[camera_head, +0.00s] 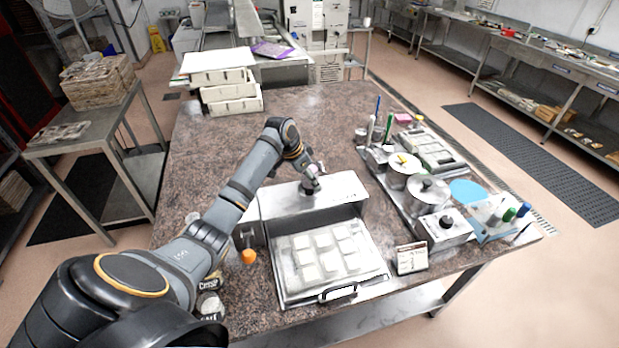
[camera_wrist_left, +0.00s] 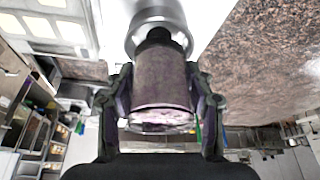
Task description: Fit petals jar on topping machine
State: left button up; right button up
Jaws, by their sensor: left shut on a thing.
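My left gripper (camera_wrist_left: 160,95) is shut on a jar with purplish contents, the petals jar (camera_wrist_left: 163,82). In the wrist view the jar's dark neck points at a round metal part (camera_wrist_left: 160,14); I cannot tell whether they touch. In the head view my left gripper (camera_head: 311,180) is over the top of the steel topping machine (camera_head: 335,191), and the jar is mostly hidden by the gripper. A metal tray (camera_head: 287,283) with several pale square pieces sits at the machine's front. My right gripper is not in view.
Jars, one labelled Crisp (camera_head: 209,284), and an orange-ended thing (camera_head: 249,257) stand left of the tray, near my arm. A small card (camera_head: 411,258) stands right of it. Pots and tools (camera_head: 428,190) fill the right side. White boxes (camera_head: 222,85) are stacked at the back.

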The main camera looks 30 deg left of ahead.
pick_arm(q)
jog(key=shift+s+p, duration=0.1)
jog(key=shift+p, duration=0.4)
jog(key=shift+f, duration=0.15)
jog(key=shift+f+b, duration=0.3)
jog(key=shift+f, duration=0.2)
jog(key=o, duration=1.3)
jog(key=shift+r, duration=0.1)
jog(key=v, duration=1.1)
jog(key=shift+s+r, duration=0.2)
jog(key=shift+r, duration=0.15)
jog(key=shift+f, duration=0.1)
